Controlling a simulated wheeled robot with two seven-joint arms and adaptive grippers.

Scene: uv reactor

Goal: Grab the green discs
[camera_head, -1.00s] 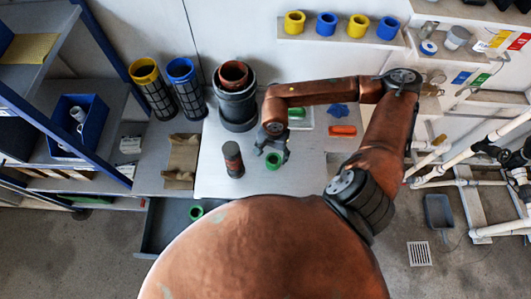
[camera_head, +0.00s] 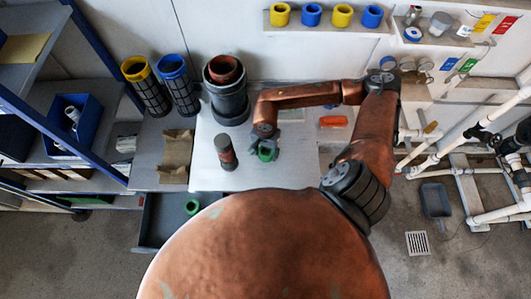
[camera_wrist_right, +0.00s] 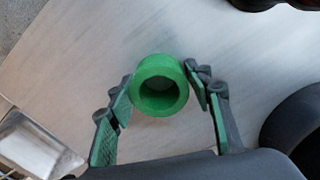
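A green disc (camera_head: 266,154), ring-shaped with a central opening, is on the white table under my right gripper (camera_head: 264,152). In the right wrist view the disc (camera_wrist_right: 160,86) lies between the fingertips of the gripper (camera_wrist_right: 159,78). The fingers are spread on both sides and the right fingertip looks very near or touching the rim; I cannot tell about contact. A second green disc (camera_head: 192,207) lies in the open grey drawer below the table. My left gripper is not in view.
A dark cylinder with a reddish band (camera_head: 226,152) stands left of the gripper. A large grey pipe piece (camera_head: 227,95) stands behind it. Black mesh cylinders with yellow (camera_head: 146,85) and blue (camera_head: 178,85) rims stand further left. An orange piece (camera_head: 333,121) lies at the back right.

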